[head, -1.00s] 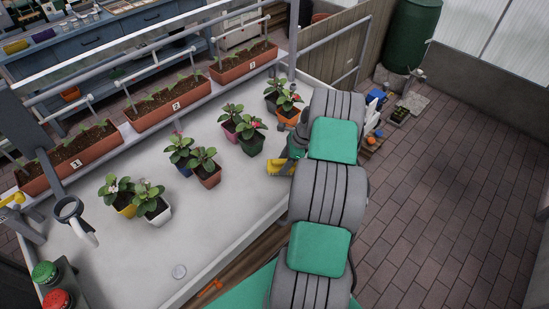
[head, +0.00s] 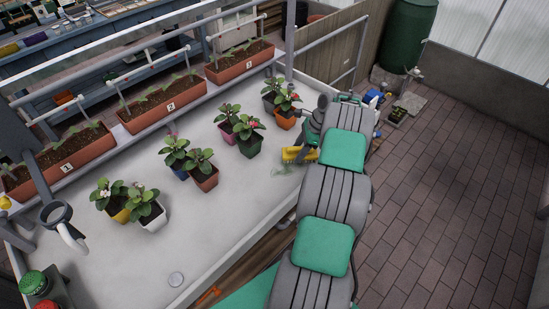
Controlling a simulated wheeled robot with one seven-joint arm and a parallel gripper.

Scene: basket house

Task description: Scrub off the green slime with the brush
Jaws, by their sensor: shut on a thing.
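The yellow brush (head: 299,154) is at the right edge of the white bench top (head: 236,205), near the dark green pot. My gripper (head: 309,145) is shut on it, though the fingers are small and partly hidden by my arm. A faint patch of green slime (head: 284,171) shows on the bench just below and left of the brush. I cannot tell whether the bristles touch the bench.
Potted plants stand close by in an orange pot (head: 285,121) and a dark green pot (head: 250,146), with several more to the left. Numbered planters (head: 163,111) line the far edge, beneath railings.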

